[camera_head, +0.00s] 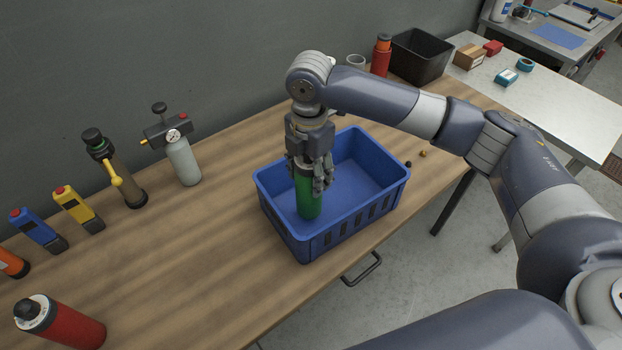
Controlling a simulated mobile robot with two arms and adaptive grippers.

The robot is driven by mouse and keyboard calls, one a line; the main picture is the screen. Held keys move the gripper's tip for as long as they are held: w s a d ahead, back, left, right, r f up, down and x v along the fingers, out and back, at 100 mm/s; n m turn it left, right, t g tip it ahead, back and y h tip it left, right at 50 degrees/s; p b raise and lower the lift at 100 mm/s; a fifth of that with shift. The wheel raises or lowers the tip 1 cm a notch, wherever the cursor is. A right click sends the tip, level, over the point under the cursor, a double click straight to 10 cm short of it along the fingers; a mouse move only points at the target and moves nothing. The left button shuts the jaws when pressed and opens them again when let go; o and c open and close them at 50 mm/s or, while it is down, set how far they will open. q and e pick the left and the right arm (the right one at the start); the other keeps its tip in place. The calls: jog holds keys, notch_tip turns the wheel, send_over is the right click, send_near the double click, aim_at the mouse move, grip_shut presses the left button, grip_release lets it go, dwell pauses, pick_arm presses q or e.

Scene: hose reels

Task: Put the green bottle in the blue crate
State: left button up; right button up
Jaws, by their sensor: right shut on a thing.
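The green bottle (309,200) is upright inside the blue crate (384,192), towards its left side. My right gripper (314,183) points down into the crate and is shut around the upper part of the bottle. The bottle's top is hidden by the fingers. I cannot tell whether its base touches the crate floor. The right part of the crate is empty. The crate stands on the wooden table near its front edge. My left gripper is not in view.
A pressure-gauge device (180,152), a dark pump (118,172), yellow (77,208) and blue (38,230) handheld units and a red bottle (62,322) stand on the left. A black bin (420,57) and red flask (381,56) stand behind. The table between is clear.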

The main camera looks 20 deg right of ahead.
notch_tip(320, 180, down, 2)
jog(key=shift+f, duration=0.25)
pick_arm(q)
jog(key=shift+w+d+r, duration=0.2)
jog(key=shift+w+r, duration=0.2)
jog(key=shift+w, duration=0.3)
pick_arm(e)
jog(key=shift+f, duration=0.2)
jog(key=o, duration=1.2)
jog(key=shift+f, duration=0.1)
jog(key=shift+o, duration=0.2)
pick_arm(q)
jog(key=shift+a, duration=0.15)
pick_arm(e)
jog(key=shift+r, duration=0.35)
notch_tip(320, 180, up, 10)
jog(key=shift+r+b, duration=0.25)
jog(key=shift+b, duration=0.9)
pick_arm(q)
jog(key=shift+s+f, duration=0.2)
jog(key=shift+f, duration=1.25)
pick_arm(e)
jog(key=shift+r, duration=0.6)
